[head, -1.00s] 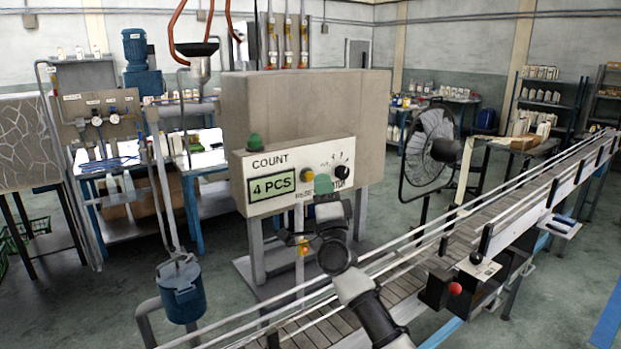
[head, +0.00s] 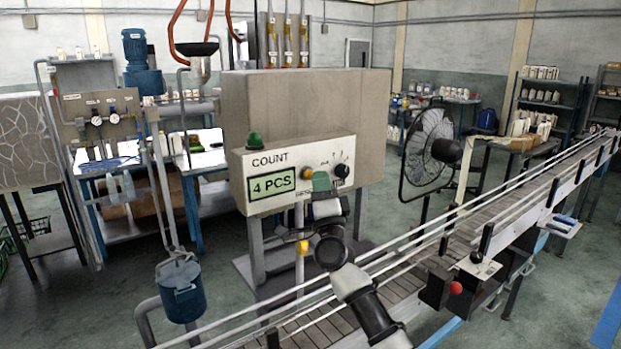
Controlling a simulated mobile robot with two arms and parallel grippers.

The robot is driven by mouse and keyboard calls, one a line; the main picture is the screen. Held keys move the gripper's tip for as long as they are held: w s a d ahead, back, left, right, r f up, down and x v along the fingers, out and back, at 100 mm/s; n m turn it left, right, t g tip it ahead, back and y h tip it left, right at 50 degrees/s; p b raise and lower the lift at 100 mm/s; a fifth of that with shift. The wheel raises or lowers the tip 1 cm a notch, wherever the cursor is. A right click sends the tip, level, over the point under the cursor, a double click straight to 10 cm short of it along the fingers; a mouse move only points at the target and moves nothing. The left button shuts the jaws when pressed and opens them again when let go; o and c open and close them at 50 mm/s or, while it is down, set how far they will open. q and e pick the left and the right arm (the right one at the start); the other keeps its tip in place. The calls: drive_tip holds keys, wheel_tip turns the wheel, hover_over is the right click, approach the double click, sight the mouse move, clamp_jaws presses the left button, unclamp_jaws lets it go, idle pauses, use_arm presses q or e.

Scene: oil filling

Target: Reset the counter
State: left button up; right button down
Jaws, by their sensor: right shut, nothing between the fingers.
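The counter is a pale panel (head: 255,208) on the front of a big beige box. Its green display (head: 271,185) reads "4 PCS" under the word COUNT. A yellow button (head: 306,174) and a black knob (head: 342,171) sit to the right of the display. My right gripper (head: 322,187) is shut and empty, in front of the panel's lower right part. A green rounded piece shows at its tip. I cannot tell whether it touches the panel. The label below the yellow button is mostly covered. My left gripper is not in view.
A conveyor (head: 410,278) with rails runs from the lower left to the far right, in front of the counter. A black fan (head: 430,155) stands to the right of the box. A blue pot (head: 182,292) hangs at the lower left.

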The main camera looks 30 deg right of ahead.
drive_tip(key=shift+w+h+b, duration=0.3)
drive_tip(key=shift+w+b, duration=0.05)
drive_tip(key=shift+w, duration=0.1)
idle(0.8)
idle(0.3)
drive_tip(key=shift+s+p, duration=0.65)
drive_tip(key=shift+s, duration=0.25)
drive_tip(key=shift+s+d+p, duration=0.15)
drive_tip(key=shift+s+p, duration=0.55)
drive_tip(key=shift+s, duration=0.55)
drive_tip(key=shift+s+d+p, duration=0.1)
drive_tip(key=shift+s+p, duration=0.6)
drive_tip(key=shift+s, duration=0.5)
